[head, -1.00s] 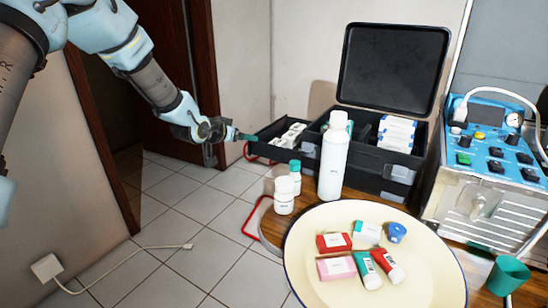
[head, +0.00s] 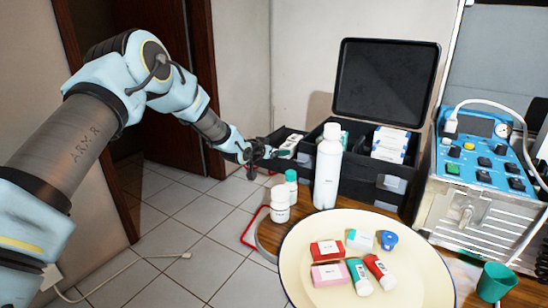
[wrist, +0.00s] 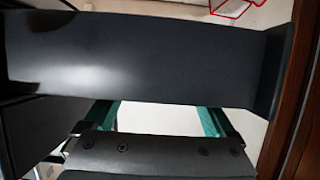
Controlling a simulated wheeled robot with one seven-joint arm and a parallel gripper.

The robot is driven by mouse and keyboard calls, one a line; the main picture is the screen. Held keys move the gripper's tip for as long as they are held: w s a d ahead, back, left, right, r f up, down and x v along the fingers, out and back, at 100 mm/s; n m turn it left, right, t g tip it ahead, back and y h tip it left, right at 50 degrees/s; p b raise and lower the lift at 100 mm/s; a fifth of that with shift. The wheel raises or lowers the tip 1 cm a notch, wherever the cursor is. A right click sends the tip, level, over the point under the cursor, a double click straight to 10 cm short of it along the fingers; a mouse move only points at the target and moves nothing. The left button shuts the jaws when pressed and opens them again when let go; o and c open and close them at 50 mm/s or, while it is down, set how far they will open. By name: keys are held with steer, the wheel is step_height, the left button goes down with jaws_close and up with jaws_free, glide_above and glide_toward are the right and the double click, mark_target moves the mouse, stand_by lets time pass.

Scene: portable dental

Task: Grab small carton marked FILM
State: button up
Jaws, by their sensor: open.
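I cannot read the word FILM on any carton at this size. Candidate small cartons on the round cream tray (head: 300,285) are a red one (head: 326,250), a pink one (head: 329,274) and a white-and-teal one (head: 359,240). White-and-blue boxes (head: 390,144) stand in the open black case (head: 362,186), and pale items (head: 291,143) lie in its left side compartment. My gripper (head: 266,152) is at the left end of that compartment. In the wrist view its teal fingers (wrist: 160,118) are apart with nothing seen between them, and a dark panel (wrist: 140,60) covers much of the view.
A tall white bottle (head: 327,168), a white jar (head: 280,200) and a teal-capped bottle (head: 291,184) stand just right of my gripper. A blue-topped machine (head: 482,165) and a green cup (head: 497,282) are at the right. A door frame is at the left; the floor is open.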

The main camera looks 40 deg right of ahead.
steer(key=shift+d+f, duration=0.15)
steer(key=shift+d, duration=0.15)
steer(key=shift+w, duration=0.1)
steer(key=c, duration=1.4)
